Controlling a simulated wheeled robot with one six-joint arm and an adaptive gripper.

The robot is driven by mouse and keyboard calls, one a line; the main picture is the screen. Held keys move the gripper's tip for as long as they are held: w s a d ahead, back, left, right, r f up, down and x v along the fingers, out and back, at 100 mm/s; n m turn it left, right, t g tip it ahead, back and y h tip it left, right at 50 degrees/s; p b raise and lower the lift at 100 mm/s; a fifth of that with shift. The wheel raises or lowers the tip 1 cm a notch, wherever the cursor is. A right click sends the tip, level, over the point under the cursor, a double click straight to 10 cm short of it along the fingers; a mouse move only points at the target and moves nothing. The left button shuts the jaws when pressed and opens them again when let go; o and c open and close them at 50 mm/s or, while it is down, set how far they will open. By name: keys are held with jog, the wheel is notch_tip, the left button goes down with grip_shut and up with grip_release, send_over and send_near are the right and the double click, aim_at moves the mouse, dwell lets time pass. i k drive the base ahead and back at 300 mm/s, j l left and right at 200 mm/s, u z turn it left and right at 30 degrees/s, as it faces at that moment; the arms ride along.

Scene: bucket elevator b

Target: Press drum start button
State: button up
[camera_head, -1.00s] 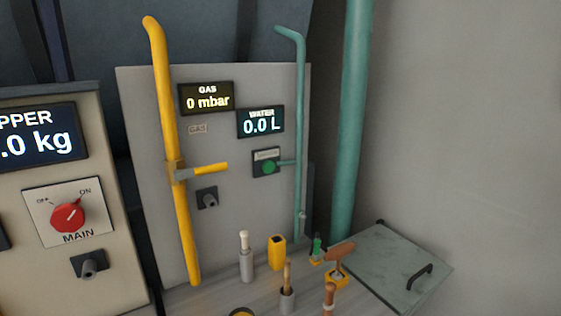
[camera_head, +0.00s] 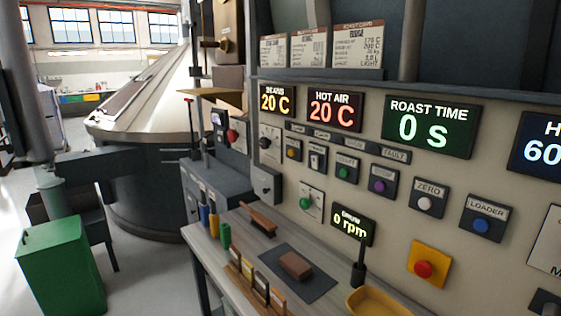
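The drum display (camera_head: 353,224) reads 0 rpm on the cream control panel (camera_head: 462,262). A green button (camera_head: 305,203) sits on a pale plate just left of and above this display. Another green button (camera_head: 345,173) is higher up in a row of small dark-backed controls; its label is too small to read. I cannot tell for certain which green button is the drum start. My gripper is not in view, and nothing covers either button.
A red button on a yellow plate (camera_head: 428,265) is at right. A green bin (camera_head: 62,265) stands on the floor at left.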

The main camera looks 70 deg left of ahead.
aim_at(345, 173)
jog(key=u, duration=1.5)
